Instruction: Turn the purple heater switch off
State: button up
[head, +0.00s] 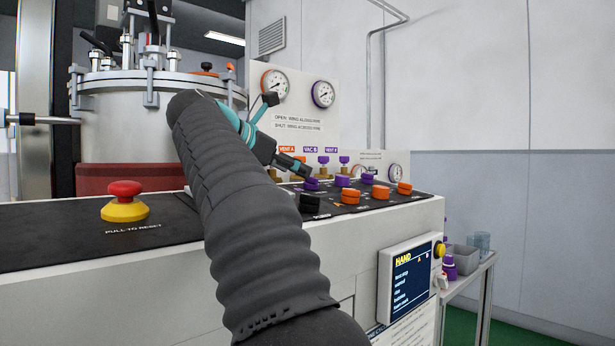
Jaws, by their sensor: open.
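A black control panel (415,196) on the machine's top carries a row of purple knobs at the back and a row of orange knobs in front. The purple knobs show at the left (312,184), in the middle (342,181) and at the right (367,178). Their labels are too small to read, so I cannot tell which is the heater switch or how it is set. My gripper (300,169) is open, with its fingers close to the left purple knob in the picture. I cannot tell whether it touches anything.
A black knob (311,203) and the orange knobs (380,192) stand close in front. Small valves (323,162) and gauges (323,94) are behind. A red emergency button (125,188) is at the left, beside a metal vessel (125,120). A screen (405,282) is below right.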

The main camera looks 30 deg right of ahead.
aim_at(311, 177)
jog(key=x, duration=0.5)
jog(key=shift+d+f, duration=0.2)
jog(key=shift+d, duration=0.05)
jog(key=c, duration=1.2)
